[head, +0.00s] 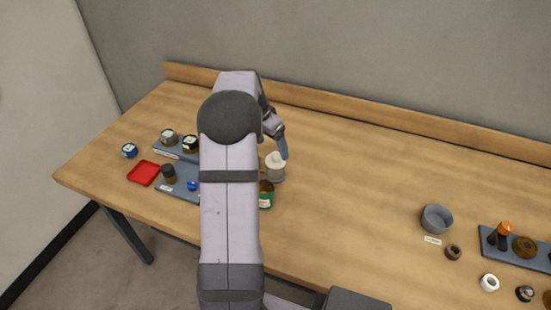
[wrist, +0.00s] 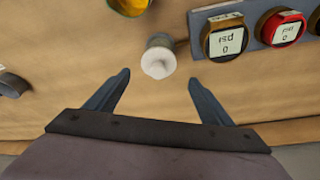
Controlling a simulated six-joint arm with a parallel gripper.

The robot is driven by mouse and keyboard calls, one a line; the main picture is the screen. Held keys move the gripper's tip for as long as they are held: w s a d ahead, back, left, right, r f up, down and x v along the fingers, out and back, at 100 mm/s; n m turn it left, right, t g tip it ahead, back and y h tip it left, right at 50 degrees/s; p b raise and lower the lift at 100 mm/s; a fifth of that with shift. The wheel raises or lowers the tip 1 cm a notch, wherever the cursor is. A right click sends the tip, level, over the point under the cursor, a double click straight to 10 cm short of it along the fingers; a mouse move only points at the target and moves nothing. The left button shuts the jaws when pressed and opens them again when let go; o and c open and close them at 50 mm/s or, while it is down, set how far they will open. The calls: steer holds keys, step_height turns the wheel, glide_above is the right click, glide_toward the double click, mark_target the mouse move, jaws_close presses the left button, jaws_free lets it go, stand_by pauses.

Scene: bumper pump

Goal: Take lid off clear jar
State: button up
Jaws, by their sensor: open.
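The clear jar (head: 275,174) stands upright on the table, with a pale white knobbed lid (head: 276,159) on it. In the wrist view the lid (wrist: 158,62) is seen from above, and the jar body (wrist: 160,42) shows only a little behind it. My gripper (wrist: 157,88) is open and empty. Its fingers are spread to either side of the lid's line, with the lid just beyond the tips, apart from both. In the head view a blue finger (head: 282,148) is close beside the lid, and my arm hides the rest of the gripper.
A green can (head: 266,195) stands near the jar, partly behind my arm. Blue-grey racks with labelled jars (wrist: 222,40) and a red tray (head: 143,173) lie left. A grey bowl (head: 437,218) and another rack (head: 510,252) are right. The table between is clear.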

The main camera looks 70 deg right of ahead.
mark_target(275, 154)
steer(key=shift+s+d+f+p, duration=0.1)
steer(key=shift+s+f+p, duration=0.15)
steer(key=shift+f+p, duration=0.4)
steer(key=shift+p+x, duration=0.8)
steer(key=shift+x, duration=1.25)
steer(key=c, duration=1.1)
